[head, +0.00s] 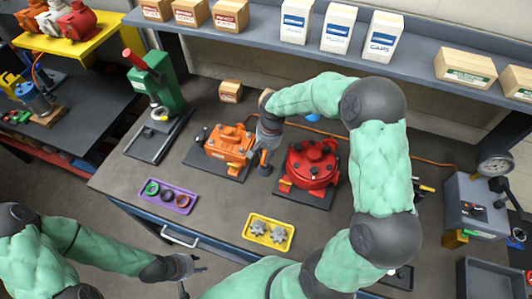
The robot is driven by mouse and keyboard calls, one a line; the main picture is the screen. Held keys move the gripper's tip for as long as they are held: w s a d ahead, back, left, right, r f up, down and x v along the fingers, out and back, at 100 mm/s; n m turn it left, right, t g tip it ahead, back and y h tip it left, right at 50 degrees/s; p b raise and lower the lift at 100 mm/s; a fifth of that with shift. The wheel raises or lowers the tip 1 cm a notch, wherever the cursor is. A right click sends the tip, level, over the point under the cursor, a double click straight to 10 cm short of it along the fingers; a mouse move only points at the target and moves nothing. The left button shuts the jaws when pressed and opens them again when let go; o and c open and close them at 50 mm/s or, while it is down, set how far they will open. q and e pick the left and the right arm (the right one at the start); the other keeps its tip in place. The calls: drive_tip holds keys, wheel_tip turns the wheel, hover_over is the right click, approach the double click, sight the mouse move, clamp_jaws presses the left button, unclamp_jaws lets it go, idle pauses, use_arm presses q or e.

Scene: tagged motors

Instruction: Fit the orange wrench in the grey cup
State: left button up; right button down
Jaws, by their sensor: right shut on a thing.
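My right gripper (267,142) reaches in from the right, pointing down between the orange motor (229,146) and the red motor (312,164). It is shut on a small, mostly hidden thing. Just below its fingers a narrow orange piece (263,157), apparently the orange wrench, shows above a small dark grey cup (265,171). The piece looks upright at the cup's mouth; I cannot tell how deep it sits inside. My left gripper (192,279) is at the lower left, in front of the bench edge, with its fingers apart and empty.
A purple tray (171,206) with rings and a yellow tray (288,238) with gears lie near the front edge. A green press (166,85) stands at the left, a grey gauge unit (468,208) at the right. A shelf (270,37) with boxes runs behind. A small carton (231,91) stands on the bench.

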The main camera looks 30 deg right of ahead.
drive_tip(key=shift+f+b, duration=0.65)
drive_tip(key=shift+f, duration=0.4)
drive_tip(key=c, duration=1)
unclamp_jaws()
drive_tip(key=shift+r+p, duration=2)
drive_tip(key=shift+r, duration=1.05)
drive_tip(key=r, duration=0.8)
drive_tip(key=d+r, duration=0.1)
drive_tip(key=r, duration=0.3)
drive_tip(key=shift+s+d, duration=0.1)
drive_tip(key=shift+s, duration=0.05)
